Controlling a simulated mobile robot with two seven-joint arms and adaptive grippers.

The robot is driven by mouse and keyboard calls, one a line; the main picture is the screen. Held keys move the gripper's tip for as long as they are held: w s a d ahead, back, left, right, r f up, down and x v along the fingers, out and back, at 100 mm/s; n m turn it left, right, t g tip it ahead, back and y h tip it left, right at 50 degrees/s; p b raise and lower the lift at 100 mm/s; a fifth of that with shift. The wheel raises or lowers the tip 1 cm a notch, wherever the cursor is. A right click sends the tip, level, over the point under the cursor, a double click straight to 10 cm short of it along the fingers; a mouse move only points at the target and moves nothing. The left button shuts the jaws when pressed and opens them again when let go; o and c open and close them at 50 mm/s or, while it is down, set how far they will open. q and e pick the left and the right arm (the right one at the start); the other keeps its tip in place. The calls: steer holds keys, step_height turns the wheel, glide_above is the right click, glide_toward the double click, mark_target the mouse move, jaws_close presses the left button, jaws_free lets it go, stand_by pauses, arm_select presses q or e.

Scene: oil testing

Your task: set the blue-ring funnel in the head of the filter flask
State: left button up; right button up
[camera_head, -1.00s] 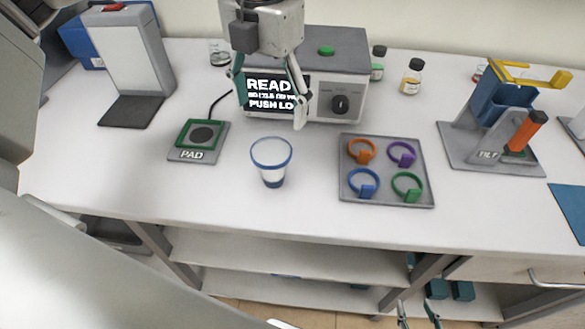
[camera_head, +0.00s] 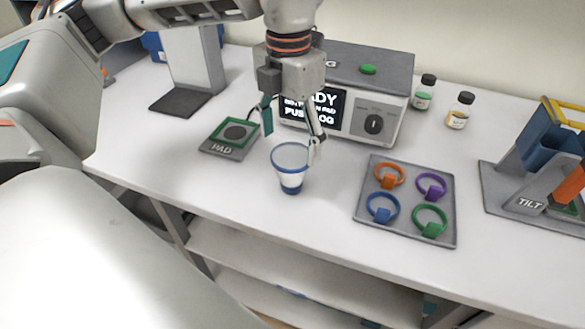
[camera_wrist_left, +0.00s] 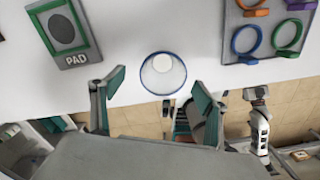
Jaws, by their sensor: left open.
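The blue-ring funnel (camera_head: 291,180), a clear cup shape with a blue rim and a blue band low down, stands upright on the white bench. My left gripper (camera_head: 292,140) is open and empty, pointing down just behind and above the funnel. In the left wrist view, the funnel (camera_wrist_left: 163,75) shows its round rim just beyond the two spread fingertips (camera_wrist_left: 157,95), roughly centred between them. I cannot pick out the filter flask in these frames. A grey-white arm part (camera_wrist_left: 258,125) low in the left wrist view may be my right arm; its jaws are not clear.
A grey tray (camera_head: 405,234) with orange, purple, blue and green rings lies right of the funnel. The PAD plate (camera_head: 228,150) lies left, the display box (camera_head: 390,75) stands behind. Two small bottles (camera_head: 460,111) and the TILT stand (camera_head: 505,200) are further right.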

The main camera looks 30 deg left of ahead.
mark_target(291, 155)
arm_select(q)
steer(key=f, duration=0.4)
steer(key=shift+d+f, duration=0.3)
steer(key=shift+s, duration=0.1)
steer(key=c, duration=1.3)
steer(key=shift+r, duration=0.15)
steer(key=shift+c, duration=0.2)
